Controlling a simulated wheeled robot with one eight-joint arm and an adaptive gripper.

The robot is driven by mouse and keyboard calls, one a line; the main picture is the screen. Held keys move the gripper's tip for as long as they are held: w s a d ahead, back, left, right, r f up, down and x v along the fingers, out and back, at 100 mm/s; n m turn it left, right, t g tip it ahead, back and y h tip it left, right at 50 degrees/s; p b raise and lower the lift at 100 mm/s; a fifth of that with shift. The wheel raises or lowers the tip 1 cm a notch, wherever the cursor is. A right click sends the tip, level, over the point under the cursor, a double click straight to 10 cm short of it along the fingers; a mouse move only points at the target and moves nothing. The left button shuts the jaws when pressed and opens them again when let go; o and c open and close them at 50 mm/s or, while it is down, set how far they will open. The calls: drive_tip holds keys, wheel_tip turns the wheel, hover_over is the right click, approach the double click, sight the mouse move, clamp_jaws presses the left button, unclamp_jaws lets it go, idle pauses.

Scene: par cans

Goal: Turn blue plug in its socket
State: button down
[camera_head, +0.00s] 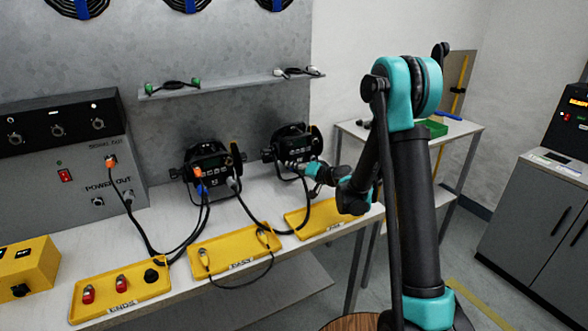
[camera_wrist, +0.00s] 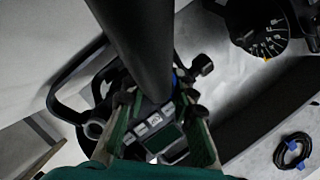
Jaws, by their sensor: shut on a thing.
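Two black par cans stand on the bench in the head view, a left one (camera_head: 207,160) and a right one (camera_head: 288,140). My gripper (camera_head: 303,168) is at the lower front of the right can, shut on a plug there. In the wrist view the green fingers of my gripper (camera_wrist: 160,105) lie either side of it, and a sliver of the blue plug (camera_wrist: 174,80) shows between them. A thick dark cylinder covers most of the plug and its socket, so its turn angle cannot be told. Another blue connector (camera_head: 202,189) sits in the left can.
Cables hang from the left can to the power box (camera_head: 60,160). Yellow trays lie along the bench front: ENDS (camera_head: 140,296), EASY (camera_head: 215,262) and a third (camera_head: 300,222) under my gripper. A shelf (camera_head: 220,86) holds short cables above.

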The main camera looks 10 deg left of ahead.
drive_tip(key=c, duration=1.2)
unclamp_jaws()
drive_tip(key=s+d+g+h, duration=0.1)
drive_tip(key=s+d, duration=0.4)
drive_tip(key=s, duration=0.2)
drive_tip(key=s+d+g+h, duration=0.1)
drive_tip(key=s+d+h, duration=0.1)
drive_tip(key=s+d, duration=0.3)
drive_tip(key=s+d+n+g+h, duration=0.1)
drive_tip(key=s+d, duration=0.4)
drive_tip(key=s, duration=0.4)
drive_tip(key=s+d+f+g+h, duration=0.1)
drive_tip(key=s+d+f+h, duration=0.1)
drive_tip(key=s+d, duration=0.2)
drive_tip(key=s+d+f+g+h, duration=0.1)
drive_tip(key=s+d+h, duration=0.2)
drive_tip(key=s+d, duration=0.2)
drive_tip(key=s+d+f+g+h, duration=0.1)
drive_tip(key=s+d+f+h, duration=0.1)
drive_tip(key=s+d, duration=0.3)
drive_tip(key=shift+s+d+f+m+h, duration=0.1)
drive_tip(key=shift+s+f+m+h, duration=0.1)
drive_tip(key=shift+s, duration=0.65)
drive_tip(key=shift+s+d+f+m+h, duration=0.1)
drive_tip(key=shift+s+m, duration=0.1)
drive_tip(key=shift+s, duration=0.65)
